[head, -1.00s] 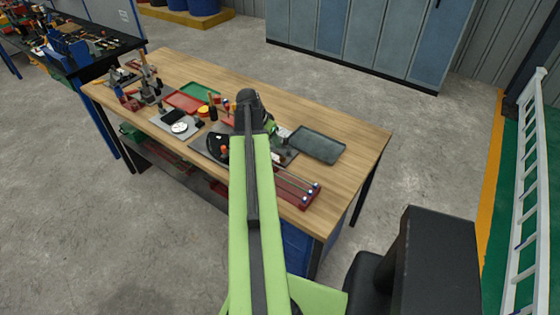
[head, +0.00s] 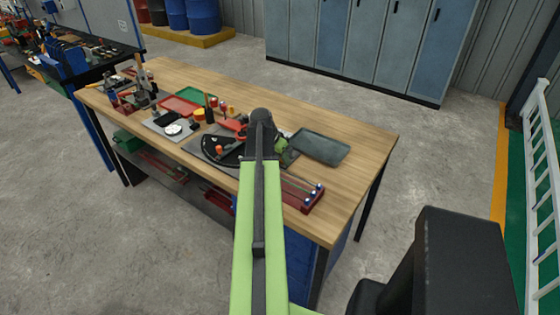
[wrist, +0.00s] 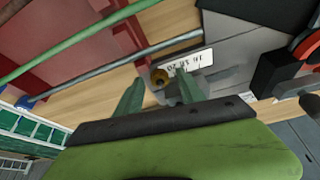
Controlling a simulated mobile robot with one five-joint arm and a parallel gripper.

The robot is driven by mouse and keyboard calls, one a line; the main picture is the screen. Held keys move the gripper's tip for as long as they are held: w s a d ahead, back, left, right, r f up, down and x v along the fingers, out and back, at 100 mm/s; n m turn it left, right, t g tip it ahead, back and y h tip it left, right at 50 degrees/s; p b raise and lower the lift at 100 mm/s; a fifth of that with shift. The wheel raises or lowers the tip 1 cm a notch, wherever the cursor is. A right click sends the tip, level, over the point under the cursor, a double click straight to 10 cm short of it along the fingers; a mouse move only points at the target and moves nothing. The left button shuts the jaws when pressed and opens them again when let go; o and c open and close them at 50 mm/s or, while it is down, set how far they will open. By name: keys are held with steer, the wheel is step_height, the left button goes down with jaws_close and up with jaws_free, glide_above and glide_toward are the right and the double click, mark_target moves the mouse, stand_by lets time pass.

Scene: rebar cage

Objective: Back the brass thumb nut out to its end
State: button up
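In the wrist view the small brass thumb nut (wrist: 160,77) shows just beyond my fingertips, close to a white label plate (wrist: 188,63) with dark marks. My gripper (wrist: 160,88) is open, with one green finger on each side of the nut's line. I see a gap between the fingers, and I cannot tell whether either touches the nut. A grey metal piece lies behind the right finger and partly hides what carries the nut. In the head view my gripper (head: 284,148) is low over the bench, largely hidden by my arm; the nut cannot be made out there.
A red rack with metal rods (head: 302,194) stands beside my gripper at the bench's front; its rods (wrist: 110,66) cross the wrist view's upper left. A dark grey tray (head: 320,148) lies to the right. A black curved tray (head: 215,150) is to the left. The bench's right end is bare.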

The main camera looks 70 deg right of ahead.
jaws_close()
steer(key=n, duration=0.1)
steer(key=n+t, duration=0.1)
steer(key=shift+s+a+n+h, duration=0.1)
steer(key=shift+s+n+h, duration=0.05)
steer(key=shift+n+h, duration=0.15)
steer(key=shift+n+t, duration=0.4)
steer(key=shift+n, duration=0.5)
steer(key=shift+o, duration=0.5)
jaws_free()
steer(key=p+v, duration=1.6)
steer(key=v, duration=0.1)
steer(key=shift+r, duration=0.3)
